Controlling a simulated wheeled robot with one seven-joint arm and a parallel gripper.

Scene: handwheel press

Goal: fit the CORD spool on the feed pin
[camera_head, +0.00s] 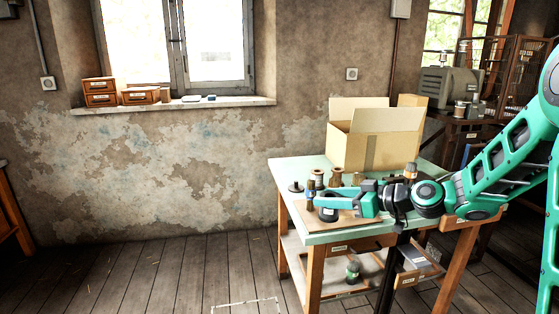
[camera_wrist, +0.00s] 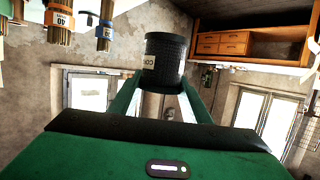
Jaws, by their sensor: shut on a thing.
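My gripper (camera_wrist: 160,105) is shut on a dark spool (camera_wrist: 165,62) with a pale label on which "CO" can be read; I take it as the CORD spool. It sits between the green fingertips in the wrist view. In the head view my gripper (camera_head: 322,205) reaches left, low over the table's front-left part; the held spool is too small there to tell apart surely. A dark disc with a short upright post (camera_head: 296,187) stands near the table's left edge. I cannot tell whether it is the feed pin.
The mint-topped table (camera_head: 285,168) carries several brown spools (camera_head: 336,176) behind my gripper and an open cardboard box (camera_head: 350,148) at the back. A brown board (camera_head: 340,222) lies under my gripper. Orange- and blue-banded parts (camera_wrist: 58,18) show at the wrist view's upper left.

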